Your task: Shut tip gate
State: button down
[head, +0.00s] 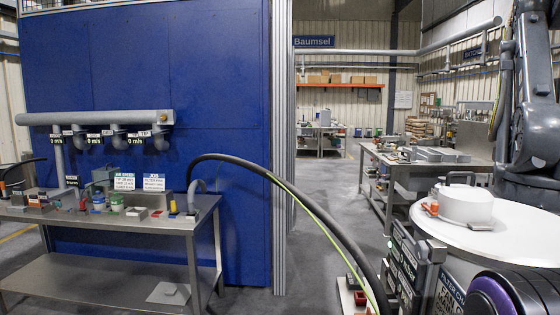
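I cannot pick out a tip gate with certainty in the head view. A grey duct (95,118) runs along the blue wall at the left, with several short branches hanging from it. Small labels reading "0 m/s" sit on these branches. Their open or shut state is too small to tell. Part of a dark grey arm (540,130), which looks like mine, stands at the right edge. My gripper does not show in this view.
A metal bench (105,228) with small devices stands at the left. A black hose (315,205) arcs across the middle to the floor. A round white table (515,240) carrying a white lidded pot (465,205) is at the lower right. An aisle (312,215) lies open behind the hose.

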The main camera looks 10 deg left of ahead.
aim_at(141, 134)
jog(key=u, duration=1.2)
jog(key=i, duration=0.55)
jog(key=i+j+z, duration=0.1)
jog(key=i, duration=0.45)
jog(key=i+j, duration=0.15)
jog(key=i, duration=0.35)
jog(key=i+j+z, duration=0.1)
jog(key=i, duration=0.45)
jog(key=i+j+z, duration=0.1)
jog(key=i, duration=0.45)
jog(key=i+j, duration=0.25)
jog(key=i, duration=0.3)
jog(key=i+j+z, duration=0.1)
jog(key=i, duration=0.4)
jog(key=j, duration=0.1)
